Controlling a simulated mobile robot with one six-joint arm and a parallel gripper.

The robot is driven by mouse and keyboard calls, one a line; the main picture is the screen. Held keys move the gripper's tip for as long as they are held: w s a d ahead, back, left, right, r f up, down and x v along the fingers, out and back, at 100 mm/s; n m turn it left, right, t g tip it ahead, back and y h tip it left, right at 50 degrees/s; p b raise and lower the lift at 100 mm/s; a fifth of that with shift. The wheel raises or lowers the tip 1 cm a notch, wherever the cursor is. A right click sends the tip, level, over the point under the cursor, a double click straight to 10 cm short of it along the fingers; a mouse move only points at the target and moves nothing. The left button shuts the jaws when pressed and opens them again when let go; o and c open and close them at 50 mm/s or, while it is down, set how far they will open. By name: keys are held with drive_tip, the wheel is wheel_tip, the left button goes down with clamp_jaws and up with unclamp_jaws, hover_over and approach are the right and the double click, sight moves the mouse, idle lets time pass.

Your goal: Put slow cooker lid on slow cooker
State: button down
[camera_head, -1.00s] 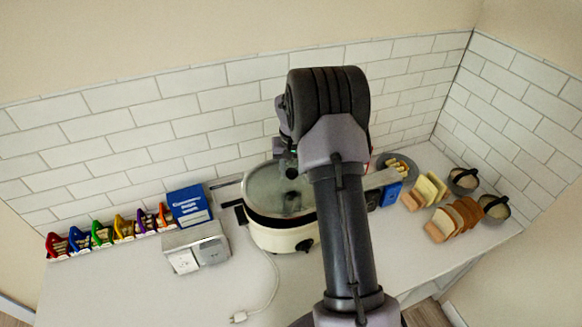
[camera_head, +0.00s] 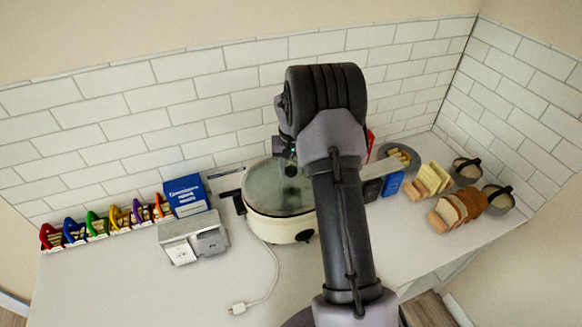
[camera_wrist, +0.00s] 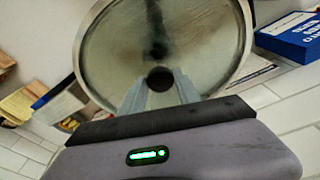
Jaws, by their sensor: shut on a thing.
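The slow cooker (camera_head: 272,228) is a cream pot with dark side handles, standing on the counter at the middle of the head view. The round glass slow cooker lid (camera_head: 265,192) lies level over its opening, at or very close to the rim; I cannot tell whether it is fully seated. My gripper (camera_head: 289,168) is above the lid, pointing down, shut on its dark knob. In the wrist view, the fingers (camera_wrist: 160,90) close around the knob, with the lid (camera_wrist: 115,50) spread out beyond. My arm hides the cooker's right side.
Left of the cooker are a blue box (camera_head: 187,197), a grey and white two-part item (camera_head: 193,238) and several coloured packs (camera_head: 95,224). A plug and cord (camera_head: 240,307) lie in front. Bread slices (camera_head: 460,207) and bowls (camera_head: 497,198) stand right. The front left counter is clear.

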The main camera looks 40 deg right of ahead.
drive_tip(key=shift+f, duration=0.1)
idle(0.3)
drive_tip(key=c, duration=0.8)
unclamp_jaws()
